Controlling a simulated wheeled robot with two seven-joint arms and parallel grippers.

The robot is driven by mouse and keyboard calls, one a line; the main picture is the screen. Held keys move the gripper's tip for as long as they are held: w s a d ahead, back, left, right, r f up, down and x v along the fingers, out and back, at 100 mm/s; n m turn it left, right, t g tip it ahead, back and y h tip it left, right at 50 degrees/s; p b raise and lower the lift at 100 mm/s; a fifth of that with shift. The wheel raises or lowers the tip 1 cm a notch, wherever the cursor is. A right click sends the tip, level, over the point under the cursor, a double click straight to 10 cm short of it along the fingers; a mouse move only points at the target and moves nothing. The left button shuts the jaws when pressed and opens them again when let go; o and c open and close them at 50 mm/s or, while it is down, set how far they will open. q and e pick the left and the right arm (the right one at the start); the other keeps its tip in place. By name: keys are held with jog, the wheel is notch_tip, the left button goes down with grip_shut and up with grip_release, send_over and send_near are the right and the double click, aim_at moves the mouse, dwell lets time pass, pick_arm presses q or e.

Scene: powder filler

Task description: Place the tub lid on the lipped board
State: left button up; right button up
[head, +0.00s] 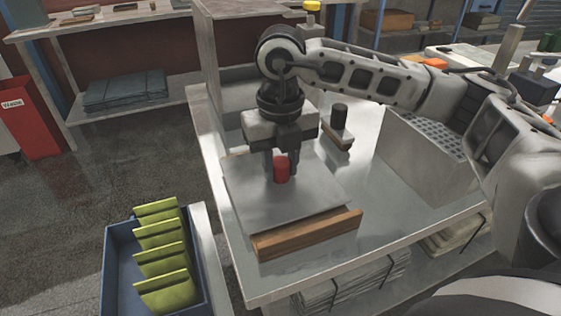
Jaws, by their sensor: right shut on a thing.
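The tub lid (262,207) looks like a flat grey square plate with a red knob (281,170) standing on it. My right gripper (281,165) points down and is shut on the red knob. The lid lies over the lipped board, whose wooden lip (308,234) shows along the front. The lid hides most of the board, and its front left corner reaches past the left end of the lip. I cannot tell whether the lid touches the board or hangs just above it. My left gripper is not in view.
A wooden block with a black knob (339,118) stands behind the lid, on the metal bench (405,222). A grey box with a perforated top (425,160) stands to the right. A blue bin (118,275) with several green items (162,255) is at front left.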

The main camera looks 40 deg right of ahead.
aim_at(280, 161)
jog(key=shift+f, duration=0.25)
jog(key=o, duration=1.1)
jog(key=shift+r, duration=0.1)
notch_tip(280, 161, up, 12)
jog(key=p, duration=0.1)
jog(key=shift+r, duration=0.25)
